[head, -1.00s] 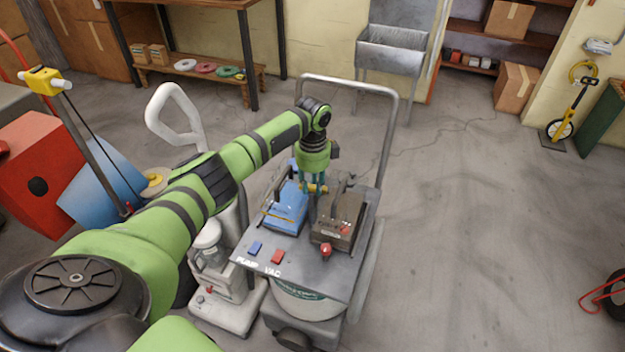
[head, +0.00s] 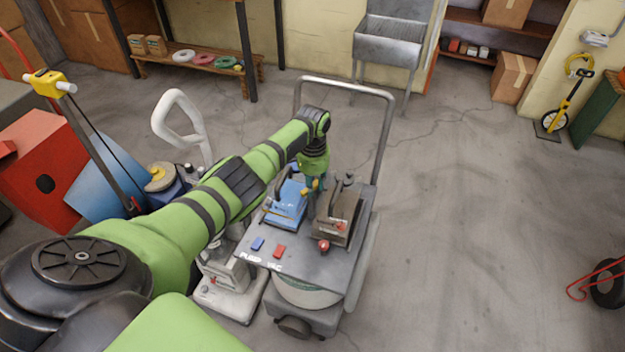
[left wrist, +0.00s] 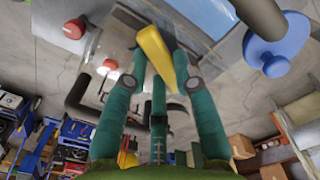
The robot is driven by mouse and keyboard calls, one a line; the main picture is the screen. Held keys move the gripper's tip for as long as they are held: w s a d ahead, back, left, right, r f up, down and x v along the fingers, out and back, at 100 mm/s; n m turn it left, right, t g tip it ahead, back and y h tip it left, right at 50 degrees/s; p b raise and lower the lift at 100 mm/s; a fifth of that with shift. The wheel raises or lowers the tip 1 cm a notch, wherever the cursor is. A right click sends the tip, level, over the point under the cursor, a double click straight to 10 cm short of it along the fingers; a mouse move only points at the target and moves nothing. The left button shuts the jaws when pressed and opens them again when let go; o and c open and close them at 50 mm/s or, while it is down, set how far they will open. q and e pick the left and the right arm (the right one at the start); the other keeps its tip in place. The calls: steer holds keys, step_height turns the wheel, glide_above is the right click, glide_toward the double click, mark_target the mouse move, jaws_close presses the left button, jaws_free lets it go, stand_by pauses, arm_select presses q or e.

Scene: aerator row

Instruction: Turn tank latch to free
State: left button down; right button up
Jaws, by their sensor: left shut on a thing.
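The tank latch (left wrist: 155,55) is a yellow lever. In the left wrist view it lies between the teal fingers of my left gripper (left wrist: 160,75). In the head view the left gripper (head: 314,183) points down at the cart top, between the blue unit and the dark brown unit, with its fingers shut on the yellow latch. The fingers and wrist hide part of the latch and its mount there. My right gripper is in neither view.
The grey cart (head: 300,262) carries a blue unit (head: 287,207), a brown unit (head: 337,215), a red knob (head: 323,246) and blue and red switches. Its tall handle (head: 387,130) rises behind the wrist. A white carpet machine (head: 228,285) stands at left.

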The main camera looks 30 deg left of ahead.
arm_select(q)
steer(key=n, duration=0.3)
steer(key=shift+w+d+r+p, duration=0.1)
steer(key=shift+w+p, duration=0.05)
steer(key=shift+p, duration=0.25)
steer(key=shift+n, duration=1.5)
steer(key=c, duration=1)
jaws_free()
step_height(320, 180, up, 12)
